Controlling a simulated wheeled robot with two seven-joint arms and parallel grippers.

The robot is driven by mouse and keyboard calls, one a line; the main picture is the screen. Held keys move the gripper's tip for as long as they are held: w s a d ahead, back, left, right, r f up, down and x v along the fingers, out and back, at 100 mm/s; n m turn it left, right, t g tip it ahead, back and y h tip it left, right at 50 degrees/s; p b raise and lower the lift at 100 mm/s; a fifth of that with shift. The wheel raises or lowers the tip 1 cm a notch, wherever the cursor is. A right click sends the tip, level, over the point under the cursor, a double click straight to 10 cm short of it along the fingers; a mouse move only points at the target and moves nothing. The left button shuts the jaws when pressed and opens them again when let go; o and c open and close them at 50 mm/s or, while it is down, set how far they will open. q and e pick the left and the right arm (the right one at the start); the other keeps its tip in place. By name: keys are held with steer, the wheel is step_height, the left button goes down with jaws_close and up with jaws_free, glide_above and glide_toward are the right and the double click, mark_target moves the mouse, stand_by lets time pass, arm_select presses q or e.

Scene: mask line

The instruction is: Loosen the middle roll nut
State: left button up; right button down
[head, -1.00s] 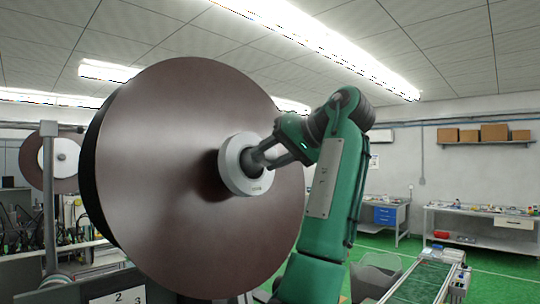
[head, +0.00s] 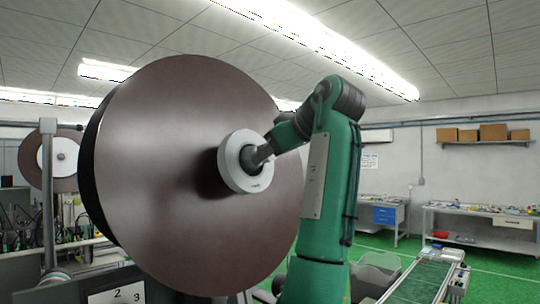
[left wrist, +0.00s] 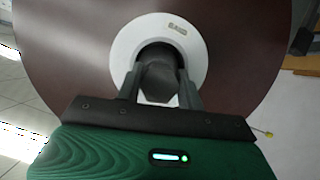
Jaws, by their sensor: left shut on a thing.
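A large brown roll (head: 150,190) fills the left and middle of the head view, with a white ring (head: 233,168) at its centre. The dark roll nut (left wrist: 158,78) sits inside this white ring in the left wrist view. My left gripper (left wrist: 159,90) has one finger on each side of the nut and is shut on it. In the head view the left gripper (head: 258,157) reaches the ring from the right, and the nut is mostly hidden behind it. My right gripper is in neither view.
Another brown roll with a white centre (head: 62,156) stands on the far left beside a grey post (head: 48,200). A plate marked 2 and 3 (head: 118,296) is below the large roll. A conveyor (head: 420,282) and workbenches (head: 480,228) are at the right, with green floor between.

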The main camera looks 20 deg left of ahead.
arm_select(q)
steer(key=shift+f+n+t, duration=0.15)
steer(key=shift+n+t, duration=0.15)
steer(key=shift+n, duration=0.7)
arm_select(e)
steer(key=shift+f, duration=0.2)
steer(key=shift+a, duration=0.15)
arm_select(q)
steer(key=o, duration=1)
